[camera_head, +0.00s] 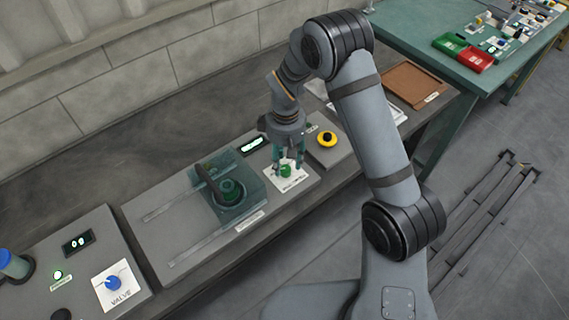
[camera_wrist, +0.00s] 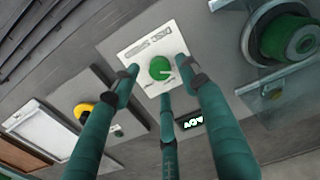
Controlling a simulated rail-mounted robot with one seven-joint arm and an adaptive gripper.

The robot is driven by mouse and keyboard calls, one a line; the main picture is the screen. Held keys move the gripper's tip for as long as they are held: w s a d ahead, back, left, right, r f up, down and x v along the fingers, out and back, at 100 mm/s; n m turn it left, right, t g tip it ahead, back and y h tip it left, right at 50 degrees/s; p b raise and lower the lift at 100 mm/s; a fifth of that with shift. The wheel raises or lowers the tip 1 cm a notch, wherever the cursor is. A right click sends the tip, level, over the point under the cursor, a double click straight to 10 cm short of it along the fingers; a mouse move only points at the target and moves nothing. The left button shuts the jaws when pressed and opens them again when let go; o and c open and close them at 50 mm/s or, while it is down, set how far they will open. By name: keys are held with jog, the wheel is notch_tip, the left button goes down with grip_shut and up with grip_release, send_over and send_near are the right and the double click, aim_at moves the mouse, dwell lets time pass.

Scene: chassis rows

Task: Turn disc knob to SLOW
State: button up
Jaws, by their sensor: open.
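The green disc knob (camera_wrist: 160,68) sits on a white label plate (camera_wrist: 139,48) on a grey panel. In the head view the knob (camera_head: 286,171) shows below my gripper (camera_head: 288,166), partly behind its fingers. In the wrist view my gripper (camera_wrist: 163,90) has three teal fingers spread around the knob, with gaps between them and it. It is open and holds nothing. I cannot tell whether any finger touches the plate. The knob has a pale pointer line towards the right in the wrist view. The label's words are too small to read.
A green disc device under a clear teal cover (camera_head: 240,205) stands left of the knob. A display (camera_head: 252,144) sits behind it. A blue valve knob (camera_head: 113,283) is on another panel, far left.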

aim_at(286, 171)
jog(key=shift+f, duration=1.25)
jog(key=shift+c, duration=1.2)
grip_shut()
